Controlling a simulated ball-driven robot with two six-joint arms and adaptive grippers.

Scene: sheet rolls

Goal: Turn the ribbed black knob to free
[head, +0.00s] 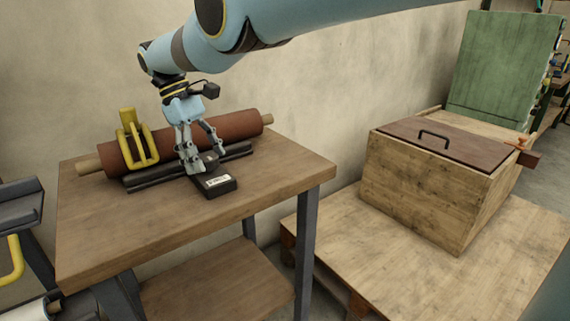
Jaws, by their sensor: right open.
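The small dark knob (209,157) shows partly between my right fingertips, on a black block (215,186) with a white label. Its ribs and its pointer are too small to make out. My right gripper (199,160) points down over the block, with its jaws open and one finger on either side of the knob. Whether the fingers touch the knob I cannot tell. The block lies at the front of a long black bar (235,152) on the wooden workbench (135,225). My left gripper is not in view.
A red-brown roll (185,137) on a wooden core lies behind the bar, with a yellow bracket (136,145) at its left. A wooden crate (420,195) with a dark handled lid stands on a low platform at right. The bench front is clear.

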